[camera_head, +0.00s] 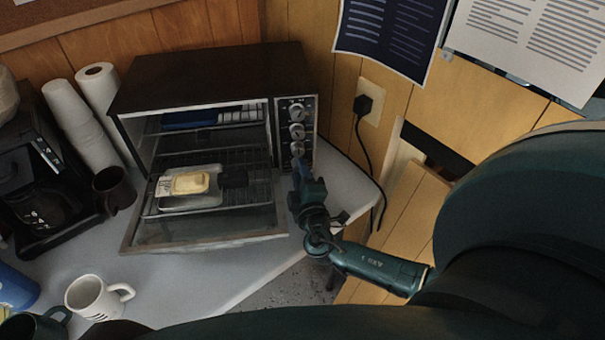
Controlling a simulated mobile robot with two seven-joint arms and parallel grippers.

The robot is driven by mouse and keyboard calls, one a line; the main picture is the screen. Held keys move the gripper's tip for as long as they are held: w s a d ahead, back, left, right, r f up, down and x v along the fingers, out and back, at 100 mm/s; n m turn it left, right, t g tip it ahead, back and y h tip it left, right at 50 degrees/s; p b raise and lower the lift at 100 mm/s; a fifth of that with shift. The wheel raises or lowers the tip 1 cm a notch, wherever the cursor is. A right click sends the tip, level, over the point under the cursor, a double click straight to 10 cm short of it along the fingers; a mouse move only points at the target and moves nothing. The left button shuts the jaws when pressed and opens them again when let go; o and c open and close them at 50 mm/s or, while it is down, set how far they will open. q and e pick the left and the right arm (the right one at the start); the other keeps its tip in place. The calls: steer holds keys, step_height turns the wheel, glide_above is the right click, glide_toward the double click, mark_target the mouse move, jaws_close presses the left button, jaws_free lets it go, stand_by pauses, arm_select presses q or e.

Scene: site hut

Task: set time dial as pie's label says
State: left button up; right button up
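A toaster oven (210,83) stands on the counter with its glass door (195,232) folded down. A pale yellow pie (190,183) sits in a clear tray at the oven's opening. A small white label (164,188) shows at its left; its print is too small to read. The control panel has an upper dial (296,113), a middle dial (297,131) and a lower dial (298,149). My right gripper (299,166) is at the lower dial, its tips partly hidden; I cannot tell if it touches or grips. My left gripper is out of view.
A white mug (93,298) stands at the front left. A plug and cord (364,106) hang right of the panel. The counter (185,285) is clear in front of the door.

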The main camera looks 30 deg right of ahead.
steer(key=b+v, duration=0.2)
steer(key=v, duration=1)
steer(key=shift+s+f, duration=0.1)
steer(key=shift+s, duration=0.25)
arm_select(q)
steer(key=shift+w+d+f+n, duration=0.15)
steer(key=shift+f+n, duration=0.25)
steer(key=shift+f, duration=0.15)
arm_select(e)
steer(key=shift+s+a, duration=0.15)
steer(key=shift+s, duration=0.1)
